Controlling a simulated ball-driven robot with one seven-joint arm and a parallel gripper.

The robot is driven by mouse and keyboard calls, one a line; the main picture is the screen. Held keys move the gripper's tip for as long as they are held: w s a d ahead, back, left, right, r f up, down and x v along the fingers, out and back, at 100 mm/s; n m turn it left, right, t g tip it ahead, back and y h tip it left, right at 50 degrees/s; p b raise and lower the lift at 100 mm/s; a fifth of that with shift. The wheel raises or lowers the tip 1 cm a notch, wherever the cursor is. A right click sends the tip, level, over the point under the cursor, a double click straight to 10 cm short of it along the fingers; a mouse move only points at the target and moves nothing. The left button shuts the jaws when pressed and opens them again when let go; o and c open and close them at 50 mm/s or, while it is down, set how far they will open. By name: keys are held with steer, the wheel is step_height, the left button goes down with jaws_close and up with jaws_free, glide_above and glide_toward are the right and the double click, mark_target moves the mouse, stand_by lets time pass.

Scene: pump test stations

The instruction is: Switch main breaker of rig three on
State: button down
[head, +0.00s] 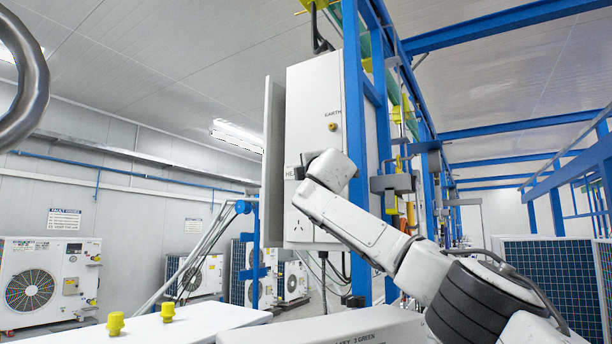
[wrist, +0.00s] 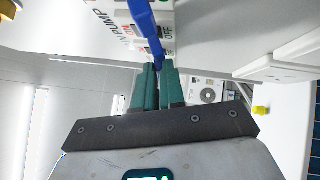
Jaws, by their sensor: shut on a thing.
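In the wrist view a white breaker (wrist: 186,14) with ON and OFF markings and partly readable PUMP lettering sits on a pale panel. A blue lever (wrist: 147,27) crosses its face. My gripper (wrist: 158,68) has its green fingers closed on the lower end of this lever. In the head view my arm reaches up to the white electrical box (head: 314,105), which carries an EARTH label and a partly covered label. My wrist hides part of the box, and my fingers and the lever are hidden there. No rig number is readable.
Blue frame posts (head: 352,150) stand right beside the box. A white bench with yellow knobs (head: 115,323) is at the lower left. White fan units (head: 50,278) stand along the left wall. A dark curved metal part (head: 30,75) fills the upper left.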

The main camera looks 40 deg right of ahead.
steer(key=shift+w+a+r+m+g+y, duration=0.1)
steer(key=shift+m+g+y, duration=0.05)
steer(key=shift+m+g, duration=0.4)
steer(key=shift+w+a+m+g+y, duration=0.1)
steer(key=shift+m+g+y, duration=0.05)
steer(key=shift+m+g, duration=0.4)
steer(key=shift+s+d+r+m, duration=0.15)
steer(key=shift+r+m, duration=0.1)
steer(key=shift+m, duration=0.05)
